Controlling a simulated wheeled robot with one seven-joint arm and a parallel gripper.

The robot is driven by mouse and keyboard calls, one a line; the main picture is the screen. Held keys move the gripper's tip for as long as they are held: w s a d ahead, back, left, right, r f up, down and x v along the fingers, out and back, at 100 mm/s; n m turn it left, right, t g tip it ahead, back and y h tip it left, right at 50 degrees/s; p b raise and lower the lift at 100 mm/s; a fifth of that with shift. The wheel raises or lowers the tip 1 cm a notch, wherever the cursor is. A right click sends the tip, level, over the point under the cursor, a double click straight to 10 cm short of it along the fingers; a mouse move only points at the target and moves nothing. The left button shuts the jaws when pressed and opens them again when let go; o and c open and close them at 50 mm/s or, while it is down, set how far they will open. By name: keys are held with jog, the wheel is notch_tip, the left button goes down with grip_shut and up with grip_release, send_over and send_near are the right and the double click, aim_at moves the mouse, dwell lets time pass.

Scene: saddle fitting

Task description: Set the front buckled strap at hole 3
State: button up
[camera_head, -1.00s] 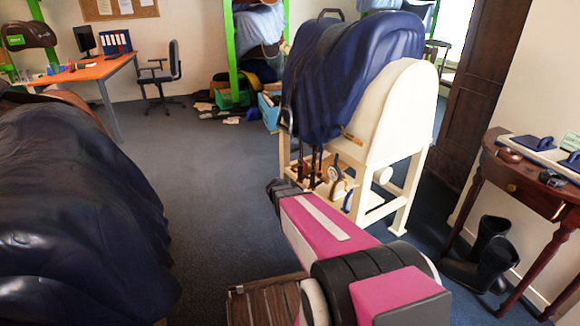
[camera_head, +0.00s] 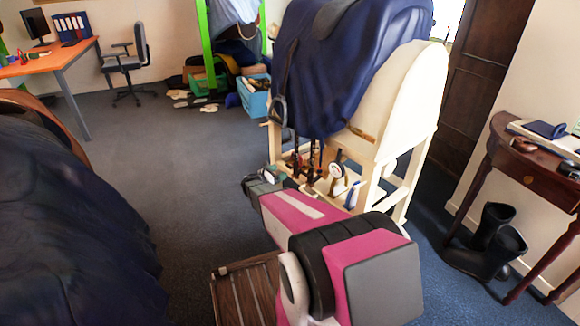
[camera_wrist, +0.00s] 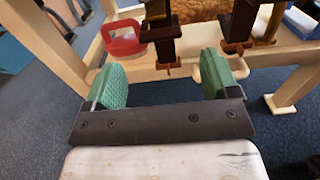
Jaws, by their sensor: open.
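A dark blue saddle (camera_head: 345,75) sits on a cream wooden stand (camera_head: 412,95). Dark straps (camera_head: 313,158) hang below its flap. In the wrist view one dark brown strap (camera_wrist: 162,32) hangs in the upper middle, and a second strap (camera_wrist: 240,25) hangs to its right. Both have reddish-brown pieces at their lower ends. My gripper (camera_wrist: 163,80) has its two green fingers wide apart, with nothing between them. The middle strap's end shows just above the gap. Holes and buckles are too small to make out. My gripper (camera_head: 268,180) is low before the stand.
The stand's legs and rails surround the straps. A wooden side table (camera_head: 530,170) and black boots (camera_head: 490,245) are at right.

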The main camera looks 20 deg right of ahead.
aim_at(295, 155)
jog(key=x, duration=0.8)
jog(key=shift+d, duration=0.3)
jog(key=c, duration=1.3)
notch_tip(295, 155, up, 6)
jog(key=shift+f, duration=0.15)
jog(key=o, duration=1.3)
jog(key=shift+a, duration=0.1)
jog(key=v, duration=1)
jog(key=shift+a, duration=0.3)
